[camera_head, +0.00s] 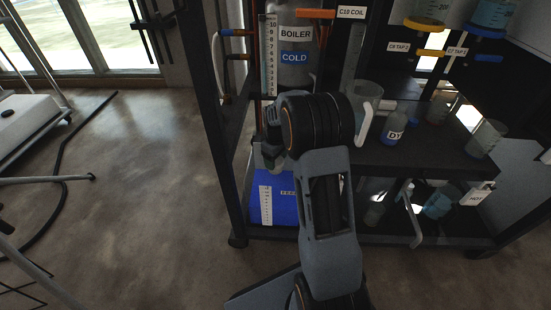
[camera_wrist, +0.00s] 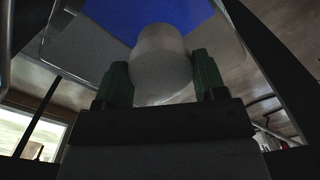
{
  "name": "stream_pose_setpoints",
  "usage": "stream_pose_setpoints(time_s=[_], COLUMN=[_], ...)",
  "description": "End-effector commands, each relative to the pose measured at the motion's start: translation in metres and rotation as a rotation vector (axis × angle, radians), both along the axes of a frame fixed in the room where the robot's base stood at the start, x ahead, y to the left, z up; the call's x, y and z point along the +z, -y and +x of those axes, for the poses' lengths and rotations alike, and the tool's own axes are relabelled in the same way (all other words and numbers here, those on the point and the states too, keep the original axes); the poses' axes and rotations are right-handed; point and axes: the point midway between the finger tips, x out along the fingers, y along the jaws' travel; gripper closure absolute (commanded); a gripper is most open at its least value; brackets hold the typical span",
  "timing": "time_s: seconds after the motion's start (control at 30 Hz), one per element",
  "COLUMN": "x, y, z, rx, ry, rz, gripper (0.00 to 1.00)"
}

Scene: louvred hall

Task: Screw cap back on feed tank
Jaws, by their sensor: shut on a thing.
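The feed tank (camera_head: 287,211) stands on the low shelf at the rack's left end. It looks blue, with a white scale strip and a small label. In the wrist view a blue face with a pale border (camera_wrist: 130,18), apparently the tank, fills the top. My gripper (camera_wrist: 162,80) is shut on a pale, rounded cap (camera_wrist: 161,55), with a green finger on each side. In the head view my gripper (camera_head: 270,157) is just above the tank, partly hidden by my arm. The tank's opening is hidden, and I cannot tell whether the cap touches it.
The boiler (camera_head: 296,50) with its scale stands above the tank, between dark rack posts (camera_head: 207,100). The floor (camera_head: 150,190) at left is mostly clear.

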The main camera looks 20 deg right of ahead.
Motion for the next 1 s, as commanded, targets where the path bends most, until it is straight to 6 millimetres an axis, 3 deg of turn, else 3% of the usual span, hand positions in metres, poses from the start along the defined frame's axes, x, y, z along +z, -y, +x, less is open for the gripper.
stream_pose_setpoints(time_s=[1.0], x=[-0.0081], y=[0.0004], z=[0.0003], rx=[0.000], ry=[0.000], rz=[0.000], gripper=[0.57])
